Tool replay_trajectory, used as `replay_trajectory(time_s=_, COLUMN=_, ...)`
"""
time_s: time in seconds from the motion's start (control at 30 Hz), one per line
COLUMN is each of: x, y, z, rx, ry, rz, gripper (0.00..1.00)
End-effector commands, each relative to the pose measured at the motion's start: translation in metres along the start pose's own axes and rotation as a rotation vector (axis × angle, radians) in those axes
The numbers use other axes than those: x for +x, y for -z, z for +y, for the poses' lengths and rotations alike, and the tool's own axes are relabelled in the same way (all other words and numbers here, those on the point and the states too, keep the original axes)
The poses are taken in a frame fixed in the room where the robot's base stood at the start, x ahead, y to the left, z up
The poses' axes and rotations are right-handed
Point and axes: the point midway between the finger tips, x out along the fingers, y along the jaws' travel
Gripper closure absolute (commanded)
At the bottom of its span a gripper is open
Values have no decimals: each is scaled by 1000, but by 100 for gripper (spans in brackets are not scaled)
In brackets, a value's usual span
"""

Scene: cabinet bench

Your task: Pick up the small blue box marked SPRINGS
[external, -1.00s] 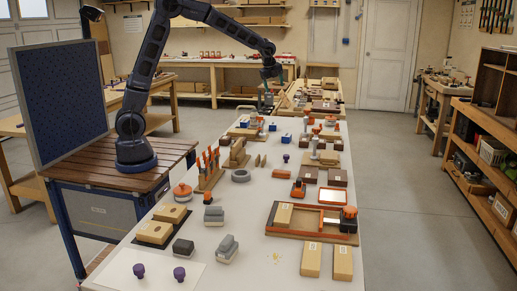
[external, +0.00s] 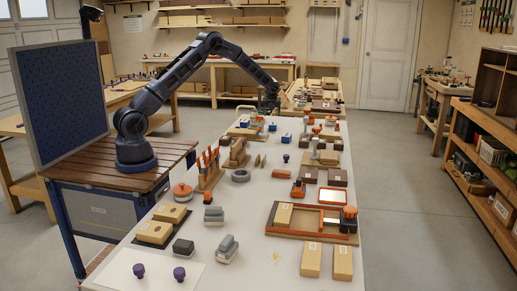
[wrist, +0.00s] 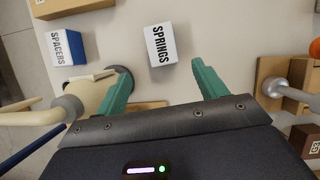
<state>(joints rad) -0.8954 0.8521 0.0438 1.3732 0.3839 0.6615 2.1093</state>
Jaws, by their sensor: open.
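The small box marked SPRINGS (wrist: 161,45) lies on the white bench in the wrist view, its white lettered face toward the camera. My gripper (wrist: 160,78) is open and empty, with its two green fingers apart. The box is just beyond the fingertips, roughly centred between them in the picture and not held. In the external view my gripper (external: 269,106) is above the far end of the bench. Two small blue boxes (external: 286,138) (external: 272,127) show near it there; their lettering is too small to read.
A blue box marked SPACERS (wrist: 66,48) lies left of SPRINGS. A cream tool with a dark round end (wrist: 118,82) is near the left finger. A wooden block with a grey rod (wrist: 275,85) stands at the right. Bare bench surrounds SPRINGS.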

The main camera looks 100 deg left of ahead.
Motion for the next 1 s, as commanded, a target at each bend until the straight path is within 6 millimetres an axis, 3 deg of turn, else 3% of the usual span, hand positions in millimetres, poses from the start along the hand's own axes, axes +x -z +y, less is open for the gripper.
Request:
replay_trajectory(time_s=0.17, x=14, y=-1, z=0, rx=4, ry=-1, rz=0, gripper=29)
replay_trajectory(time_s=0.4, x=47, y=-1, z=0, rx=3, ry=-2, rz=0, gripper=29)
replay_trajectory(time_s=0.77, x=72, y=-2, z=-2, rx=3, ry=-1, rz=0, gripper=29)
replay_trajectory(time_s=1.0, x=103, y=-4, z=-4, rx=2, ry=-2, rz=0, gripper=29)
